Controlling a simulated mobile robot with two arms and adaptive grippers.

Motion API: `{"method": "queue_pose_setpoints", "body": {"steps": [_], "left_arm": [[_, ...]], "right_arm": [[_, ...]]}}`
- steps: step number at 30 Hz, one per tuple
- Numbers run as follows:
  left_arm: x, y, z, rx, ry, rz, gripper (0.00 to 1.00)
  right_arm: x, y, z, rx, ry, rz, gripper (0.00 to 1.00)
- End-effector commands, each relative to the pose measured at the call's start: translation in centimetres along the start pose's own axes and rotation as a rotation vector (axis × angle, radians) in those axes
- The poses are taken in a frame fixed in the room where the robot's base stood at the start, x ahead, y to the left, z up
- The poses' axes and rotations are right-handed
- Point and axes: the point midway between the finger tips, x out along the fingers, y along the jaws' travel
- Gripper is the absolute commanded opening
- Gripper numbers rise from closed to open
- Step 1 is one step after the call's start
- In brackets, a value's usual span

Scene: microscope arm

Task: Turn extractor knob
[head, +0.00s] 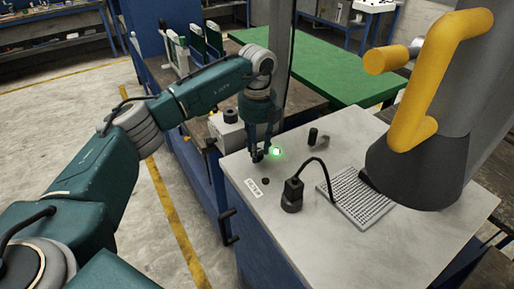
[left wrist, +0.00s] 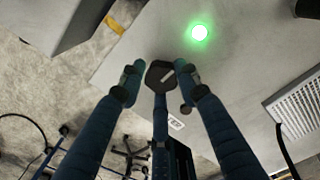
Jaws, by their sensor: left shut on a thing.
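A black knob (left wrist: 160,76) with a pale pointer line shows in the left wrist view, above the grey bench top. My left gripper (head: 262,154) points down at the near left part of the bench, and its fingers (left wrist: 157,80) are closed in around the knob, shut on it. In the head view the fingers mostly hide the knob. A lit green light (head: 276,152) is just right of the fingers; it also shows in the left wrist view (left wrist: 200,32). My right gripper is not in view.
A white label (head: 253,188) and a small black knob (head: 265,181) are nearer on the bench top (head: 300,240). A black device with a cable (head: 292,194), a grille (head: 357,203), and a grey extractor hood (head: 415,175) with a yellow handle (head: 430,85) stand to the right.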

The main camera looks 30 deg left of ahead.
Motion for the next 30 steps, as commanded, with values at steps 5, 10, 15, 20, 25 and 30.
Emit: {"method": "queue_pose_setpoints", "body": {"steps": [5,10,15,20,25,30], "left_arm": [[-0.7,-0.3,0.6,-0.022,-0.017,-0.017,0.06],[-0.7,-0.2,0.6,-0.023,-0.017,-0.017,0.06],[-0.7,-0.2,0.6,-0.023,-0.017,-0.017,0.36],[-0.6,-0.2,0.5,-0.021,-0.013,-0.012,0.5],[-0.4,-0.1,0.3,-0.018,-0.009,-0.008,0.5],[-1.5,-0.2,0.4,-0.018,-0.01,-0.009,0.5]], "right_arm": [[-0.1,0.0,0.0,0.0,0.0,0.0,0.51],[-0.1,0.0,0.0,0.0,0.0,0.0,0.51],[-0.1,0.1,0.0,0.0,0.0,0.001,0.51],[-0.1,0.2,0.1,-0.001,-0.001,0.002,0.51],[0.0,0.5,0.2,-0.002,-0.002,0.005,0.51],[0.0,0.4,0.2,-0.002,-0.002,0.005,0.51]]}}
